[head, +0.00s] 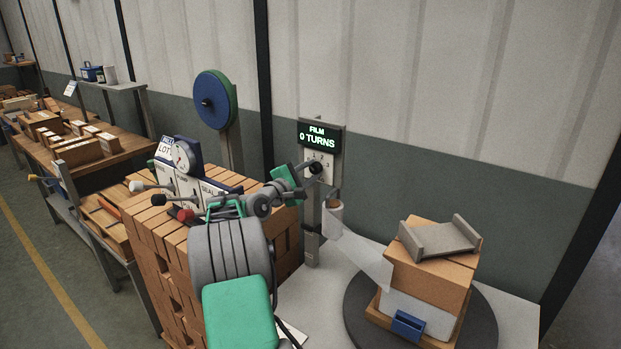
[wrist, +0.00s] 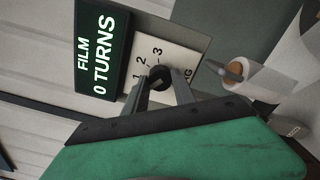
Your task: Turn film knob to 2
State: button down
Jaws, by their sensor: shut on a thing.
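The film knob (wrist: 160,76) is a small black knob on a pale dial plate (wrist: 177,52) marked 1, 2 and 3. Above it on the post, a dark display (head: 319,137) reads "FILM 0 TURNS"; it also shows in the wrist view (wrist: 102,65). My gripper (wrist: 159,86) is shut on the knob, with one grey finger on each side. In the head view my gripper (head: 308,170) reaches the dial from the left. The knob's pointer is hidden, so its setting cannot be read from the knob.
A film roll (head: 335,212) hangs below the dial, its film running to a stacked load (head: 428,262) on a round turntable (head: 358,313). A workbench (head: 125,143) is far left.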

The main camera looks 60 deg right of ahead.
jog(key=m+b, duration=0.3)
jog(key=shift+f+m+b, duration=0.25)
jog(key=shift+m+b, duration=0.1)
jog(key=shift+m, duration=0.05)
jog(key=m+b, duration=0.4)
jog(key=shift+m, duration=0.3)
jog(key=m+b, duration=0.4)
jog(key=shift+r+m+b, duration=0.25)
jog(key=shift+m+b, duration=0.75)
jog(key=shift+m, duration=0.3)
jog(key=c, duration=1)
grip_release()
jog(key=shift+c, duration=0.2)
jog(key=shift+a, duration=0.1)
